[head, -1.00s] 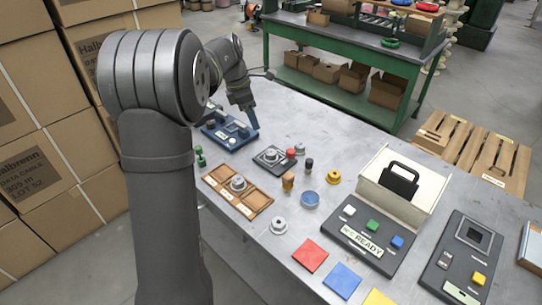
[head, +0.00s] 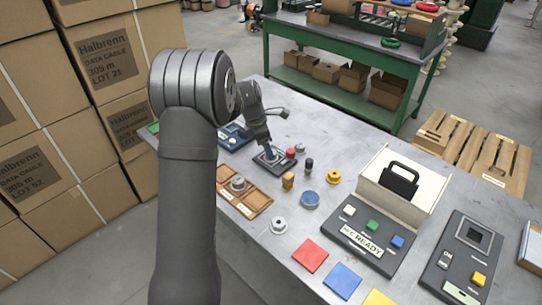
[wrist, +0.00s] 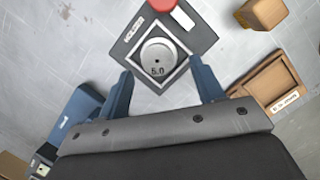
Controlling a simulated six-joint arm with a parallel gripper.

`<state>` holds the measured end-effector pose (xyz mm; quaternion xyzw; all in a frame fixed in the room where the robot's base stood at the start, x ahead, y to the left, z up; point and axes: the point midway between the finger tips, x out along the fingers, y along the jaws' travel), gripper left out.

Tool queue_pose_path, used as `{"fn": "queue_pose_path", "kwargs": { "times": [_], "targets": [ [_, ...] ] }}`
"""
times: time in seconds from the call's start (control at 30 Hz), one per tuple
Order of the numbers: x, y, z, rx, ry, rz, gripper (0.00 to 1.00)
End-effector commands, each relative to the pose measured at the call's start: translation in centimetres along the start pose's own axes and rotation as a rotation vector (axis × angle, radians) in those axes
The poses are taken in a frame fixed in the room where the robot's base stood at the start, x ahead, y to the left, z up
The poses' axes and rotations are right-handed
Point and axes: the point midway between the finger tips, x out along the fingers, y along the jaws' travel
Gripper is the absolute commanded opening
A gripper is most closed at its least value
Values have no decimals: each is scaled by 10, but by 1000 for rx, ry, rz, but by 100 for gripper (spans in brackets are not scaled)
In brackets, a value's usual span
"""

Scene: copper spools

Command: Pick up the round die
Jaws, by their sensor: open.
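The round die is a silver disc marked 5.0 (wrist: 158,57). It sits in a square pale-edged recess of a dark plate (wrist: 205,36), which also shows in the head view (head: 264,168). My gripper (wrist: 164,84) is open. In the wrist view its two blue fingers stand apart at the near left and near right of the die, with nothing between them. In the head view my gripper (head: 270,151) is over the plate and hides most of the die. I cannot tell the exact height gap.
A red knob (wrist: 178,14) stands at the plate's far edge. A wooden block (wrist: 264,12) and a wooden tray (wrist: 264,84) are to the right. A blue fixture (head: 233,137) lies left of the plate, and a blue dish (head: 309,199) lies right.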

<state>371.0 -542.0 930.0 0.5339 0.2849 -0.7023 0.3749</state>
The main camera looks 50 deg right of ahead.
Motion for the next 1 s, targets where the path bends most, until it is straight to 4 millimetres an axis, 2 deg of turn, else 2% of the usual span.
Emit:
{"fn": "queue_pose_path", "kwargs": {
  "times": [0.1, 0.2, 0.4, 0.47, 0.7, 1.0],
  "targets": [
    [20, 2, 3, 0, 1, -2, 61],
    [30, 2, 3, -1, 0, 0, 61],
    [31, 2, 3, -1, 0, 2, 61],
    [31, 2, 3, -1, 0, 2, 53],
    [31, 2, 3, -1, 0, 2, 6],
    [28, 3, 4, 0, -1, 3, 4]
  ]
}}
